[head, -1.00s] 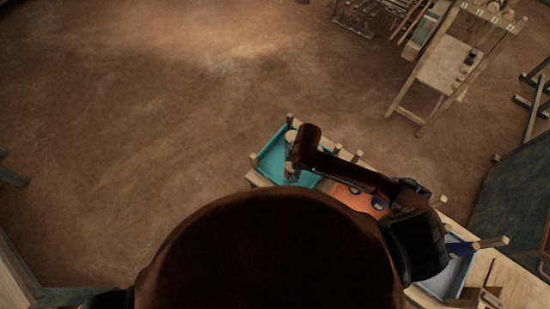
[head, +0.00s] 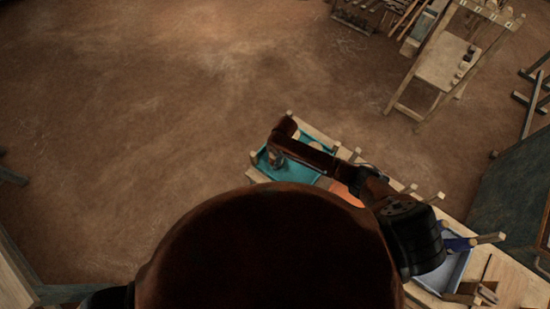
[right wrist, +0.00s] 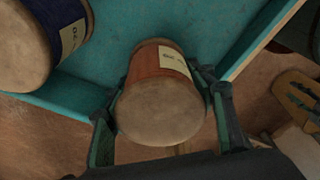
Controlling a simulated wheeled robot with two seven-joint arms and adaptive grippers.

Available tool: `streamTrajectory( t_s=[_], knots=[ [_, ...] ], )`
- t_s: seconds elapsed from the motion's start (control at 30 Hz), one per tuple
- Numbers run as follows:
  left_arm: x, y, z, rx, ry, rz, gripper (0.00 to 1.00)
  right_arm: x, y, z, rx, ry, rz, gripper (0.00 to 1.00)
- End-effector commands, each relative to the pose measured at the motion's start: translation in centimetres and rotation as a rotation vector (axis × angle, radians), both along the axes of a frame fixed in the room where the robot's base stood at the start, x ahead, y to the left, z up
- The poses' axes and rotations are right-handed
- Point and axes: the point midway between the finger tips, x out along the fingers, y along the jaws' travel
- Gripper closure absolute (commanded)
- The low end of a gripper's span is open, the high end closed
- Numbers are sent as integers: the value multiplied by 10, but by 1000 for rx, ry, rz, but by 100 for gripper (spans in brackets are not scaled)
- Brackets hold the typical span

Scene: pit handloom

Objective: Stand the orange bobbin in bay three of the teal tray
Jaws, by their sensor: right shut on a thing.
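The orange bobbin (right wrist: 155,65) is in the right wrist view, with a pale label on its side and its pale round end facing the camera. My right gripper (right wrist: 166,88) is shut on it, one finger on each side. The teal tray (right wrist: 110,40) lies behind the bobbin; whether the bobbin touches its floor I cannot tell. In the head view my right gripper (head: 276,158) is over the left part of the teal tray (head: 307,174), and the bobbin cannot be made out there. The bay numbers are not visible. My left gripper is not in view.
A dark blue bobbin (right wrist: 68,22) with a pale label is at the left of the wrist view, close to the held one. An orange surface (head: 344,193) and a blue tray (head: 452,266) lie further right on the bench. Open floor (head: 130,130) lies left.

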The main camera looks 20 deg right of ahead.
Motion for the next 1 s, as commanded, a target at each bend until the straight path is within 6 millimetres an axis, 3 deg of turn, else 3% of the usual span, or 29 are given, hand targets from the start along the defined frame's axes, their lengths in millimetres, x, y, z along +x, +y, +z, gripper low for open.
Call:
streamTrajectory(
  t_s=[0.43, 0.47, 0.5, 0.7, 1.0],
  knots=[
    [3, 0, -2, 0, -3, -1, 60, 1, 0, -7, 0, -2, 1, 76],
    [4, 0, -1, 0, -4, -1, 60, 0, 0, -7, 0, -2, 1, 47],
    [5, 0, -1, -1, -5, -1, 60, 0, 0, -7, 0, -2, 1, 44],
    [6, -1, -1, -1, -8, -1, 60, 0, 0, -6, 0, -1, 1, 32],
    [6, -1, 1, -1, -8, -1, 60, 0, 0, -4, 0, -2, 1, 32]
  ],
)
